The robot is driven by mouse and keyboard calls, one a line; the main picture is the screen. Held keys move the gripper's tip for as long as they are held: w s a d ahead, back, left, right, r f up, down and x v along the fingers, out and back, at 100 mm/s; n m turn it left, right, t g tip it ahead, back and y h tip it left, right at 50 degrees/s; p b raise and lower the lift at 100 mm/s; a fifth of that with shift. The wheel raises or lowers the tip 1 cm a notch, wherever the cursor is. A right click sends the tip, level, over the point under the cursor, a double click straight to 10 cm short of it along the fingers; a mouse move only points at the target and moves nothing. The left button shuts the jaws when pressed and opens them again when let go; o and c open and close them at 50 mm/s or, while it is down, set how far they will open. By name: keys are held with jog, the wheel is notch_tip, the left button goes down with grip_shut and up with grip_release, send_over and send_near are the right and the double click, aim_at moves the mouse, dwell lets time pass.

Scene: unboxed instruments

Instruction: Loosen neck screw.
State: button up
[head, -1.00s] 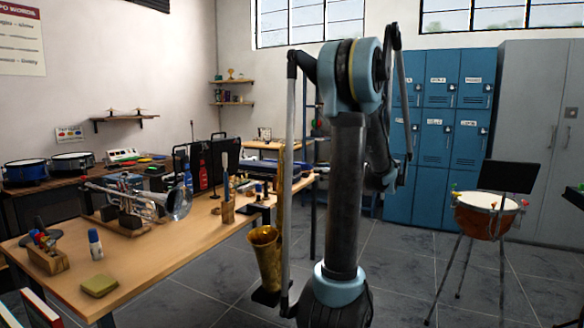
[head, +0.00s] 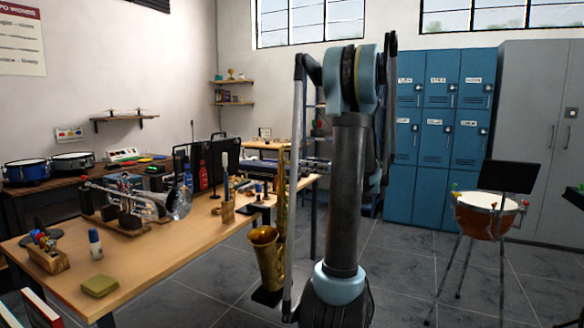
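A brass saxophone (head: 266,262) stands upright on a dark stand just right of the wooden table's end. The upper end of the saxophone is narrow and partly hidden, and I cannot make out a neck screw. My arm stands in the middle of the head view, right of the saxophone. My gripper is not visible; the far part of the arm is hidden behind its own links.
The wooden table (head: 150,262) holds a silver trumpet (head: 135,200), a glue-like bottle (head: 95,243), a yellow-green sponge (head: 99,286) and a box of tools (head: 47,254). A copper timpani (head: 488,216) and black music stand (head: 508,177) are at right. Blue lockers (head: 431,140) stand behind. Floor between is clear.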

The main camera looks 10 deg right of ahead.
aim_at(288, 163)
jog(key=x, duration=0.8)
jog(key=shift+c, duration=0.6)
grip_shut()
